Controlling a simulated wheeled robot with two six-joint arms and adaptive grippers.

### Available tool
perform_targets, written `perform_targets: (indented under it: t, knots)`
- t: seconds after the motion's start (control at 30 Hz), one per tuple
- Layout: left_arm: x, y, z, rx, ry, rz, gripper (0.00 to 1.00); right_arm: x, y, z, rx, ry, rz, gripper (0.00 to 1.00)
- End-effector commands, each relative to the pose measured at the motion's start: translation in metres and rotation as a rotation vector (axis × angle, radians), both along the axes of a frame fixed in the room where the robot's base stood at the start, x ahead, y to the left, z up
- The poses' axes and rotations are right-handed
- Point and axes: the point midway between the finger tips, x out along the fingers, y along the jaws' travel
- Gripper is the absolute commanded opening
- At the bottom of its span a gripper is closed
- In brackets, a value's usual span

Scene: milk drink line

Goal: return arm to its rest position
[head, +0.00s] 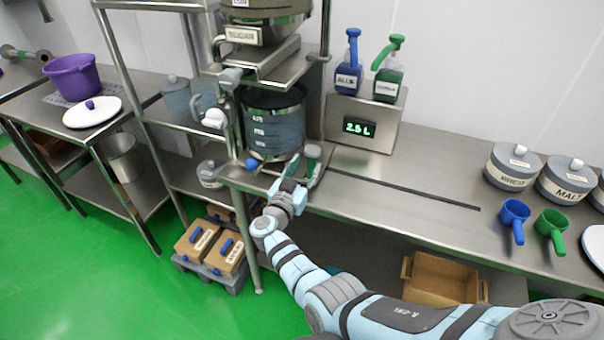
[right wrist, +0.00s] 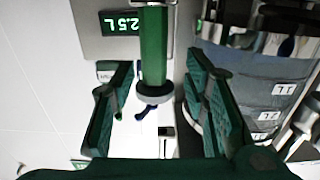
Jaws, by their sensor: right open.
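My right arm reaches from the lower right of the head view to the front edge of the steel bench. My right gripper (head: 294,176) is at the bench edge, just right of and below the graduated clear vessel (head: 276,128). In the right wrist view its two dark green fingers (right wrist: 158,78) are spread apart, one on each side of a green handle (right wrist: 153,45) with a grey end. The handle appears between the fingers with gaps on both sides; whether it touches them further in is hidden. My left gripper does not show.
A display box (head: 361,124) reading 2.5 L stands behind, with a blue bottle (head: 348,80) and a green bottle (head: 387,84) on top. Lidded pots (head: 511,166) and blue (head: 514,214) and green scoops (head: 551,224) stand right. An open carton (head: 440,275) is below the bench.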

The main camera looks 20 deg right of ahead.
Motion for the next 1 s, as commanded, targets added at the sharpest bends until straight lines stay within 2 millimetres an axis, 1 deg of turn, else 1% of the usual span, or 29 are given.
perform_targets:
  t: [0.03, 0.1, 0.2, 0.63, 0.73, 0.77, 0.83, 0.87, 0.93, 0.97, 1.0]
  knots:
    - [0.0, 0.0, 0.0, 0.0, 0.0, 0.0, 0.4, -0.008, 0.008, -0.001, 0.004, 0.0, -0.001, 0.42]
    - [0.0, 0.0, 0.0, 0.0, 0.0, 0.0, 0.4, -0.016, 0.017, -0.001, 0.002, 0.001, 0.0, 0.42]
    - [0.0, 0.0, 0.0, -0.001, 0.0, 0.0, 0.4, -0.022, 0.024, 0.0, -0.001, 0.001, -0.002, 0.42]
    - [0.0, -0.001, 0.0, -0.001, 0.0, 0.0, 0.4, -0.023, 0.025, 0.001, -0.001, 0.0, -0.001, 0.42]
    - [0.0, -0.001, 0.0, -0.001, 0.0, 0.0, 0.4, -0.021, 0.026, 0.002, -0.006, -0.032, 0.054, 0.42]
    - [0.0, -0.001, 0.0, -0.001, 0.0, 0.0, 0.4, -0.019, 0.028, 0.004, -0.009, -0.054, 0.096, 0.42]
    - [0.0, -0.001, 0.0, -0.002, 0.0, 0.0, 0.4, -0.016, 0.04, 0.009, -0.017, -0.116, 0.267, 0.42]
    - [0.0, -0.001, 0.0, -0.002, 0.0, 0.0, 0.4, -0.018, 0.05, 0.011, -0.022, -0.136, 0.368, 0.42]
    - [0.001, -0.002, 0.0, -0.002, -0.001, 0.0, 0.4, -0.035, 0.081, 0.005, -0.022, -0.111, 0.648, 0.42]
    - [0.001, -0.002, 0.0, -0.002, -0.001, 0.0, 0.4, -0.05, 0.097, -0.005, -0.013, -0.06, 0.771, 0.42]
    - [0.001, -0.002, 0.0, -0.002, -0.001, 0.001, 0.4, -0.076, 0.114, -0.023, 0.008, 0.048, 0.912, 0.42]
